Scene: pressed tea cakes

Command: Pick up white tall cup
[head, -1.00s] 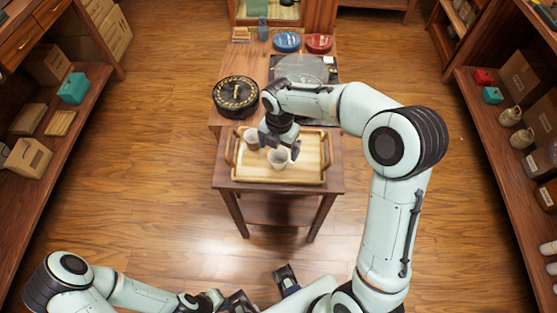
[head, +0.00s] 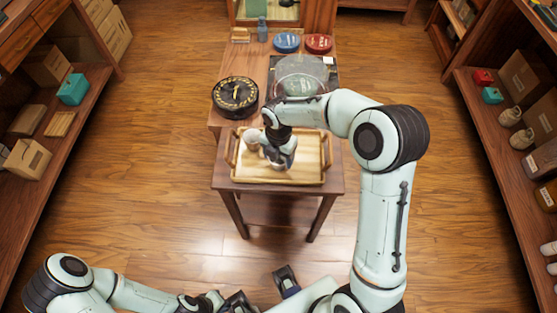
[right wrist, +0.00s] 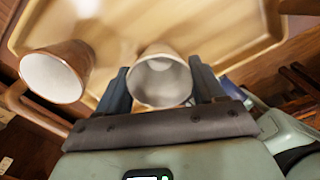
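A white tall cup (right wrist: 160,80) stands between the two fingers of my right gripper (right wrist: 160,75) in the right wrist view, its open mouth toward the camera. The fingers lie close along both sides of it; I cannot tell whether they press on it. In the head view my right gripper (head: 280,160) is low over the wooden tray (head: 312,180) and mostly hides this cup. A second cup, brownish outside and white inside (right wrist: 57,72), stands just to the left; it also shows in the head view (head: 252,139). My left gripper (head: 262,290) is low at the bottom, fingers apart, empty.
The tray has raised rims and side handles on a small wooden table (head: 222,175). Behind it are a black round thing with gold marks (head: 236,96), a dark stand with a glassy disc (head: 303,75), and blue (head: 286,42) and red (head: 319,43) discs. The tray's right side is clear.

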